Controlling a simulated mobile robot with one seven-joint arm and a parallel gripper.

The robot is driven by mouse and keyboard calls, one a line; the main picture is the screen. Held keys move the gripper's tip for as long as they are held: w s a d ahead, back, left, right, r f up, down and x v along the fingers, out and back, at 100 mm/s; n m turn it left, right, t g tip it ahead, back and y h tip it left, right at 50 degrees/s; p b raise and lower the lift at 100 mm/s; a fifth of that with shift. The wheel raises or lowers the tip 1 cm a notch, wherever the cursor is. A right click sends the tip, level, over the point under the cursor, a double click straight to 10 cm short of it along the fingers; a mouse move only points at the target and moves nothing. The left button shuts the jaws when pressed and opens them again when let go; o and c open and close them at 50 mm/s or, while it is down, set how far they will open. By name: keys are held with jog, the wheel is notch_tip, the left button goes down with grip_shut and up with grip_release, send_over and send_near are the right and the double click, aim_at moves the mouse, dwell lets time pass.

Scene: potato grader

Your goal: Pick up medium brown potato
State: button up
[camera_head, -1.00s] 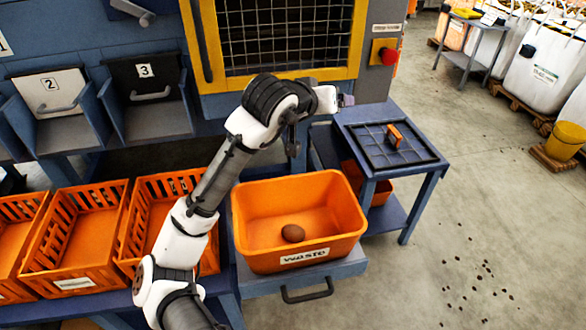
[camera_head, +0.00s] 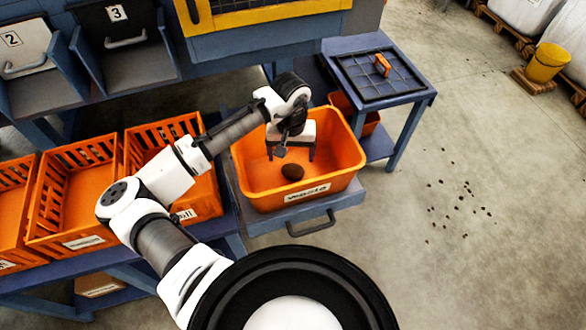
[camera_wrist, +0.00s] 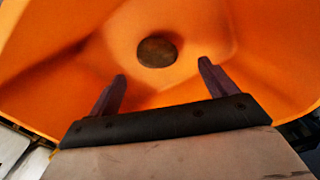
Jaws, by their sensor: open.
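A brown potato (camera_head: 292,172) lies on the floor of the orange bin labelled "waste" (camera_head: 330,187). In the wrist view the potato (camera_wrist: 157,51) is a dark brown oval, ahead of my fingertips and roughly centred between them. My gripper (camera_head: 291,155) is over the bin and points down. In the wrist view my gripper (camera_wrist: 162,72) has its two fingers wide apart with nothing between them. A gap shows between fingertips and potato, but its exact depth I cannot tell.
The bin's walls surround my gripper. Orange slatted crates (camera_head: 75,200) stand in a row at the left. A blue table with a dark gridded tray (camera_head: 375,78) stands at the right. Several dark bits (camera_head: 462,195) lie on the open floor.

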aim_at(293, 167)
jog(key=shift+s+d+f+p, duration=0.1)
jog(key=shift+f+p, duration=0.4)
jog(key=shift+f, duration=1.05)
jog(key=shift+s+d+f+p, duration=0.1)
jog(key=shift+f+p, duration=0.4)
jog(key=shift+f, duration=1.05)
jog(key=c, duration=1.1)
jog(key=shift+r, duration=0.1)
